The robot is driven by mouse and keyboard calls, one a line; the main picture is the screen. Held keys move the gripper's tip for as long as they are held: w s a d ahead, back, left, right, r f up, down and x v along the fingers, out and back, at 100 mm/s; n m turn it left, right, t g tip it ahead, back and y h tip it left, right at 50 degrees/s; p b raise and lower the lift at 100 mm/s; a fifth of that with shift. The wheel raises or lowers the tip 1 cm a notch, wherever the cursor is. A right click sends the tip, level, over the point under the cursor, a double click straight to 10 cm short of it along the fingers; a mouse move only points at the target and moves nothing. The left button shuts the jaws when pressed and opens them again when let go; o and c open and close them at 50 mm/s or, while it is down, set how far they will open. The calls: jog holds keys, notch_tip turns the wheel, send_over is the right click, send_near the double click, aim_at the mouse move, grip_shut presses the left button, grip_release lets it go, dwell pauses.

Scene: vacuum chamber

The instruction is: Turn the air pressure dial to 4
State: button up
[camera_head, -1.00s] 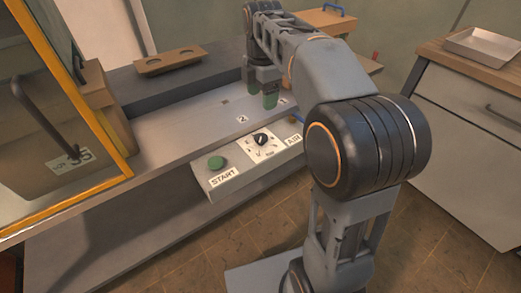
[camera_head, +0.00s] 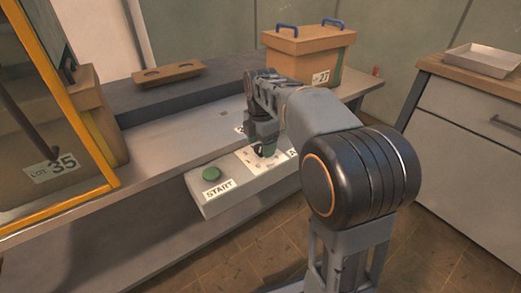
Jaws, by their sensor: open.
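The air pressure dial's pale plate (camera_head: 249,160) is on the sloped front panel (camera_head: 226,196), to the right of the green START button (camera_head: 211,174). My gripper (camera_head: 264,150) is lowered over the dial, with its fingers at or just above the knob. The knob is mostly hidden by the fingers, so I cannot tell its pointer direction or whether the fingers touch it. The gripper is open. The AIR label right of the dial is mostly covered by my arm.
A box marked 27 (camera_head: 310,52) with blue handles stands on the bench behind my arm. A wooden block with two holes (camera_head: 167,72) lies at the back. A yellow-framed door (camera_head: 75,130) and box 35 (camera_head: 45,165) are at left. A metal tray (camera_head: 483,61) sits on the right counter.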

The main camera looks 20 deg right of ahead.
jog(key=shift+f, duration=0.45)
jog(key=shift+c, duration=0.3)
jog(key=c, duration=0.9)
jog(key=shift+o, duration=0.2)
jog(key=shift+r+p, duration=0.1)
jog(key=shift+p, duration=0.2)
